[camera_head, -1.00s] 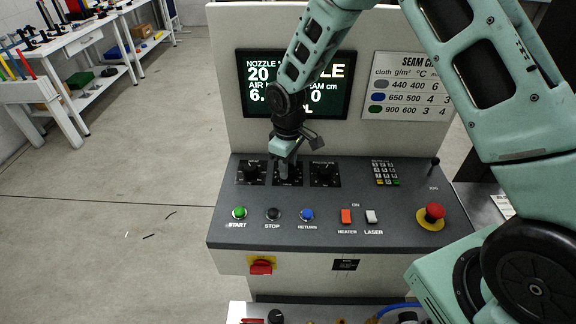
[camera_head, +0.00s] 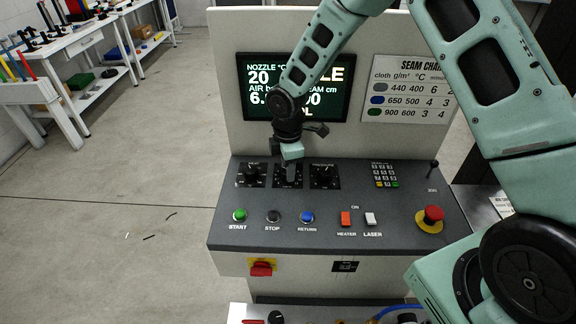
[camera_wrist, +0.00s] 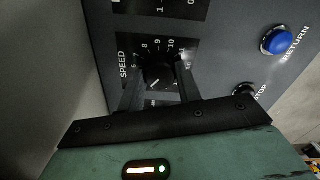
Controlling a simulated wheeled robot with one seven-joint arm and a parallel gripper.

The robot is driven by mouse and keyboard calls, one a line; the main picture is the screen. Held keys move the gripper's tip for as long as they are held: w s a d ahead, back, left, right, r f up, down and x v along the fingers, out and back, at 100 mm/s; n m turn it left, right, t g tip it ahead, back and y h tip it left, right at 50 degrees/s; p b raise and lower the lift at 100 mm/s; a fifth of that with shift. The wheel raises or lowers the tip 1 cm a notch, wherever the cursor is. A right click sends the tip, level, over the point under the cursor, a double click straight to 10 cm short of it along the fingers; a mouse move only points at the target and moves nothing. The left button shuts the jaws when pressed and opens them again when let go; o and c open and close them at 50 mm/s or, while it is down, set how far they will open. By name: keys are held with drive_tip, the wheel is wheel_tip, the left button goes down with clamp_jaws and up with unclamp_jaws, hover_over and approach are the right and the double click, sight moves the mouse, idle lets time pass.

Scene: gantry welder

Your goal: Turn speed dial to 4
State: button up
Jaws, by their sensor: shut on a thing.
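The speed dial (camera_wrist: 158,76) is a black knob with a white pointer line on a black plate marked SPEED, with numbers around it. In the wrist view it sits between the two fingers of my gripper (camera_wrist: 160,82), which is shut on it. The pointer slants toward the lower left of that picture; the number it points to is hidden.
The heat dial (camera_head: 250,173) is left of my gripper and the pressure dial (camera_head: 324,174) right of it. In front are the green start (camera_head: 239,215), black stop (camera_head: 273,216) and blue return (camera_head: 307,217) buttons. The screen (camera_head: 330,98) stands behind, and a red emergency button (camera_head: 433,214) is at right.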

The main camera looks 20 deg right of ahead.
drive_tip(key=shift+n, duration=0.3)
drive_tip(key=o, duration=1)
wheel_tip(320, 180, up, 18)
drive_tip(key=b, duration=0.3)
drive_tip(key=shift+f, duration=0.25)
